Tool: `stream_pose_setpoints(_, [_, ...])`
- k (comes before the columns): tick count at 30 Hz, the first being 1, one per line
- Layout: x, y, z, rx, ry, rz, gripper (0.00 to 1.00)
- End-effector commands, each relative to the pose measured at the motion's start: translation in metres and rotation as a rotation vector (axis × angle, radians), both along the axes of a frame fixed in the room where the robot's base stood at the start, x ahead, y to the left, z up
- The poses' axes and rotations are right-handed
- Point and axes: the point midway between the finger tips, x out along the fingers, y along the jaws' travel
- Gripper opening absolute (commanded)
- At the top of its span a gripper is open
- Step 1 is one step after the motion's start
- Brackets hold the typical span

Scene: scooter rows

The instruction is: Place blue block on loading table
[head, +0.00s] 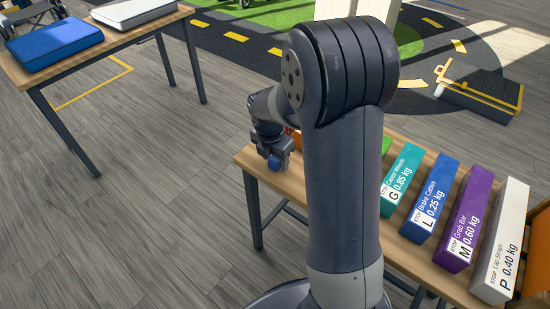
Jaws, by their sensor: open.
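A blue box (433,198) labelled "Brake Cables, L 0.25 kg" stands on a wooden table (262,168) in a row of coloured boxes, between a teal box (402,178) and a purple box (464,217). My gripper (276,164) is small in view, over the left end of this table, well left of the blue box. It is open; a small blue patch shows at it, and I cannot tell what that is. A second wooden table (130,45) at the upper left carries a blue pad (54,46). I see no label naming a loading table.
A white pad (133,10) lies beside the blue pad. A white box (500,238) ends the row. Green and red-orange items are partly hidden behind my arm. A dark platform with yellow edging (478,100) is at the right. Grey floor lies clear between the tables.

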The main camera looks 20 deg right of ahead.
Motion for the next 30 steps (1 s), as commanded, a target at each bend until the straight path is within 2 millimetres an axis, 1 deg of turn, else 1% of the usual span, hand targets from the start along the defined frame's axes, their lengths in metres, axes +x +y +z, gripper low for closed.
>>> stream_pose_setpoints(5, [-0.002, 0.004, 0.033, 0.0, -0.006, 0.002, 0.52])
stream_pose_setpoints(9, [-0.005, 0.008, 0.065, 0.0, -0.005, 0.002, 0.52])
stream_pose_setpoints(12, [-0.006, 0.01, 0.084, 0.0, -0.005, 0.002, 0.52])
stream_pose_setpoints(15, [-0.008, 0.012, 0.1, 0.001, -0.003, 0.001, 0.52])
stream_pose_setpoints(18, [-0.009, 0.014, 0.11, 0.001, -0.003, 0.0, 0.52])
stream_pose_setpoints(21, [-0.01, 0.014, 0.115, 0.0, -0.001, 0.001, 0.52])
stream_pose_setpoints(30, [-0.01, 0.014, 0.116, 0.0, 0.0, 0.0, 0.52])
